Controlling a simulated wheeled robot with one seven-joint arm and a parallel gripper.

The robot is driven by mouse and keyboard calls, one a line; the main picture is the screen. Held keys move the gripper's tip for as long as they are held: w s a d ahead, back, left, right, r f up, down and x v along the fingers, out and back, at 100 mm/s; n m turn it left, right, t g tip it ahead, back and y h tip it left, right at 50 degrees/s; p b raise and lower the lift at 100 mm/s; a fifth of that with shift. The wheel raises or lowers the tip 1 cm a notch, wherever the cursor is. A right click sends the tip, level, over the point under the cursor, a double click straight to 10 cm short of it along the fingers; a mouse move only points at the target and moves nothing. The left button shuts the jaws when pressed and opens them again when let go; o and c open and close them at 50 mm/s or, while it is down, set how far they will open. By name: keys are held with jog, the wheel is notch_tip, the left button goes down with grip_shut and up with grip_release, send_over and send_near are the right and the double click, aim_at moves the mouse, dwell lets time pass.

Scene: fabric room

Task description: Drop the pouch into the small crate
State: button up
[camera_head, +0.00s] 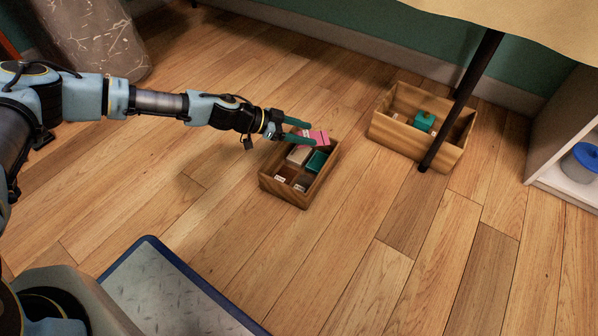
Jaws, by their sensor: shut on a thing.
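The pouch (319,137) is pink with a paler mark. It is held between the teal fingers of my gripper (304,131). My gripper is shut on it, over the back part of the small crate (285,195). The small crate is wooden and open-topped and stands on the floor. It holds a beige item (298,155), a teal item (316,162) and small dark items with pale labels. The pouch and fingers hide part of the crate's back rim. I cannot tell whether the pouch touches the crate.
A larger wooden crate (405,140) with a teal item (424,121) stands to the right, behind a black table leg (460,103). A white shelf (560,130) with a blue-lidded container (583,160) is at the far right.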

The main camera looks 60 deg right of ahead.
jog(key=shift+f, duration=0.9)
jog(key=o, duration=1.4)
jog(key=p+v, duration=0.3)
jog(key=v, duration=0.8)
